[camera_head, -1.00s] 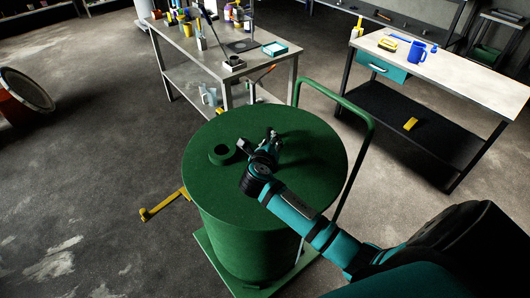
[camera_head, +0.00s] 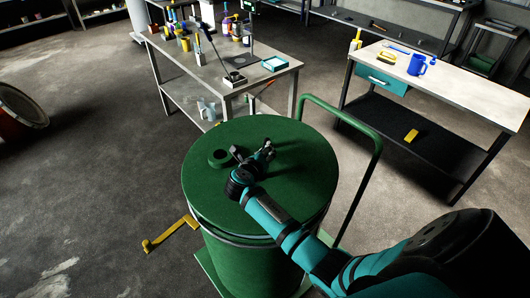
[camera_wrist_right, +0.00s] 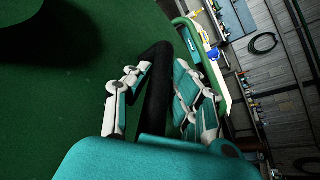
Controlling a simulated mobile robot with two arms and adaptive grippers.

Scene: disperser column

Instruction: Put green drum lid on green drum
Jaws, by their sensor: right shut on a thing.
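The green drum lid (camera_head: 302,165) is a round dark green disc with a short round neck (camera_head: 218,157). It lies over the green drum (camera_head: 245,262), roughly level. A grey rim and a dark band show below the lid's front edge; I cannot tell whether the lid touches the drum. My right gripper (camera_head: 258,153) is over the lid's middle. In the right wrist view, its fingers (camera_wrist_right: 163,75) are shut around a dark upright handle (camera_wrist_right: 157,105) on the lid (camera_wrist_right: 75,110). The drum's opening is hidden under the lid. My left gripper is not in view.
The drum stands on a green trolley with a tall push handle (camera_head: 372,180) close on the right. A yellow pedal or lever (camera_head: 170,233) sticks out at left. A cluttered metal table (camera_head: 178,60) stands behind; a workbench (camera_head: 455,82) is at right. Floor at left is open.

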